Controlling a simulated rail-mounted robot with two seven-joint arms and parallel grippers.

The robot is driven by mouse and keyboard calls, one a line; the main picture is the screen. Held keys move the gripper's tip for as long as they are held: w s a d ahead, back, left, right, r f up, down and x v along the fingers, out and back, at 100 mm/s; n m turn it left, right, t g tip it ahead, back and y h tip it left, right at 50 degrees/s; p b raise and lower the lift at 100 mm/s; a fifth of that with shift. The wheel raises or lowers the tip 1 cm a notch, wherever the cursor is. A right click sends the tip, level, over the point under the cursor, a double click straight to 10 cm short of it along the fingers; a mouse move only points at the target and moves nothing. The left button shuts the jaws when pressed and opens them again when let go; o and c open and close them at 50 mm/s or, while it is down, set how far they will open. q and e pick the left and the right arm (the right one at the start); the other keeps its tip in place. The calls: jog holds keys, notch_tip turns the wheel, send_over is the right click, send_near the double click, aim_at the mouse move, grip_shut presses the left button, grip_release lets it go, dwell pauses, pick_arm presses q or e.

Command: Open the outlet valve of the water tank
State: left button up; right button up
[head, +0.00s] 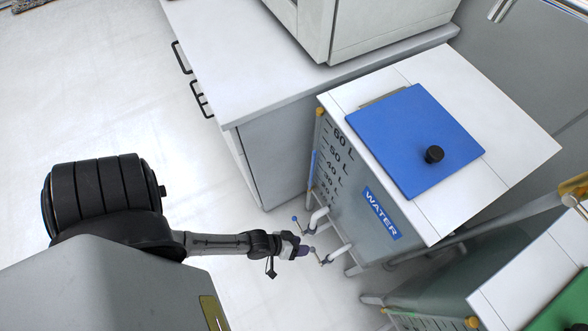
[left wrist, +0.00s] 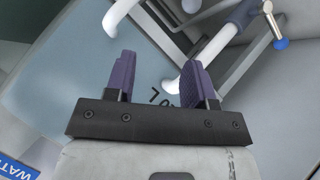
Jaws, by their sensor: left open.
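The water tank (head: 352,200) is a grey box with a blue WATER label, a litre scale and a blue lid. Two white pipes come out low on its front. The upper pipe (head: 318,216) has a handle with a blue knob (head: 295,218); the lower pipe (head: 340,253) has a small handle (head: 323,260). My left gripper (head: 304,250) is close to the lower handle; contact cannot be told. In the left wrist view my purple fingers (left wrist: 157,70) are spread with nothing between them. A white pipe (left wrist: 225,42) and a blue knob (left wrist: 281,44) show beyond the right finger.
A grey cabinet with a white worktop (head: 225,60) stands left of the tank, carrying a large white appliance (head: 385,25). A second tank with a green lid (head: 562,305) stands at lower right. The floor (head: 100,90) at left is clear.

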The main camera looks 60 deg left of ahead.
pick_arm(q)
jog(key=s+a+f+n+t+y+b, duration=0.1)
jog(key=s+a+f+n+t+b, duration=0.15)
jog(key=f, duration=0.45)
jog(key=s+a+f+n+t+y+b, duration=0.1)
jog(key=a+f+b, duration=0.3)
jog(key=f, duration=0.3)
jog(key=n+t+y+b, duration=0.2)
jog(key=n+b, duration=0.1)
jog(key=b, duration=0.1)
send_near(294, 219)
jog(key=shift+a+f+b+x, duration=0.15)
jog(key=shift+b+x, duration=0.6)
jog(key=shift+x, duration=1)
jog(key=shift+f+b+x, duration=0.15)
jog(key=shift+b+x, duration=0.6)
jog(key=shift+x, duration=1.05)
jog(key=shift+a+f+b+x, duration=0.15)
jog(key=shift+b+x, duration=0.6)
jog(key=shift+x, duration=1)
jog(key=shift+s, duration=0.1)
pick_arm(e)
notch_tip(294, 219, down, 17)
jog(key=d, duration=0.1)
pick_arm(q)
jog(key=shift+c, duration=0.2)
pick_arm(e)
jog(key=shift+f, duration=0.1)
